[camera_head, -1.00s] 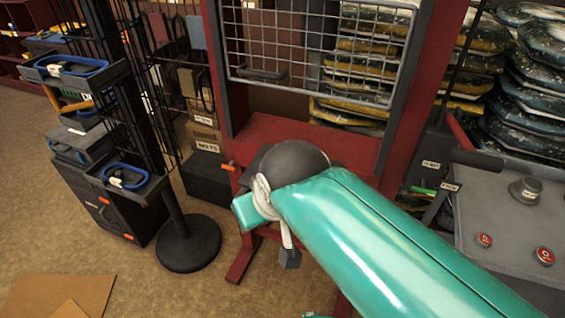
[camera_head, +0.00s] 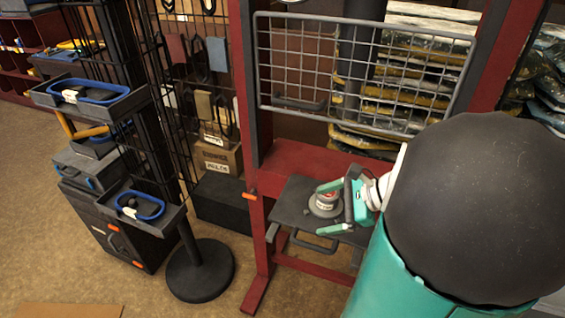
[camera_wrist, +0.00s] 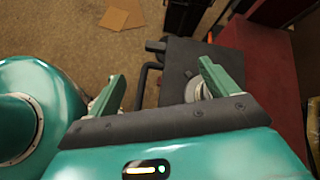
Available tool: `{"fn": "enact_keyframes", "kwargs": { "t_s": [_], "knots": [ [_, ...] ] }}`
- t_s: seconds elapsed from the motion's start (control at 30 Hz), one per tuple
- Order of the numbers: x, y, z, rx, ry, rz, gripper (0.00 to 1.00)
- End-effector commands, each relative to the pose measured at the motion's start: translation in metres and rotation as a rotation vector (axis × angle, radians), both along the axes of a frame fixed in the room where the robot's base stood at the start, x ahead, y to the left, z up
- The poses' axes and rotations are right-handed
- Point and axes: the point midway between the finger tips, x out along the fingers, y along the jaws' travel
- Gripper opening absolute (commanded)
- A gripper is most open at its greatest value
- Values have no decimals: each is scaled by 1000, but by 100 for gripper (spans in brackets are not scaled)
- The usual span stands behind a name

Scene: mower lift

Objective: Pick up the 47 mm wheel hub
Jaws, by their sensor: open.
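The wheel hub (camera_head: 325,204), a round grey piece with a red and white top, sits on the dark platform (camera_head: 291,205) of the red frame. My gripper (camera_head: 322,209) is open over the platform, with one green finger behind the hub and one in front of it in the head view. In the wrist view my gripper (camera_wrist: 160,72) has its fingers wide apart. There the hub (camera_wrist: 191,89) shows as a grey disc close to the right finger, which partly hides it. I cannot tell whether they touch.
A wire mesh guard (camera_head: 365,62) stands above the platform. A red post (camera_head: 246,100) rises at its left. A black stand (camera_head: 199,268) and trays with blue-rimmed items (camera_head: 88,92) are on the left. Cardboard (camera_wrist: 121,14) lies on the open floor.

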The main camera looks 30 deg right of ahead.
Motion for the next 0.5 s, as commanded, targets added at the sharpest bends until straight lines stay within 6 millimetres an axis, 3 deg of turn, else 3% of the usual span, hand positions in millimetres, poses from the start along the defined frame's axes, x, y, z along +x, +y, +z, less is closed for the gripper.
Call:
{"fn": "enact_keyframes", "kwargs": {
  "t_s": [0.03, 0.2, 0.33, 0.5],
  "knots": [
    [-8, -26, -7, 93, -3, -128, 85],
    [-32, -90, -18, 317, -49, -432, 85],
    [-43, -113, -22, 396, -75, -537, 85],
    [-31, -112, -29, 412, -82, -554, 85]
  ]
}}
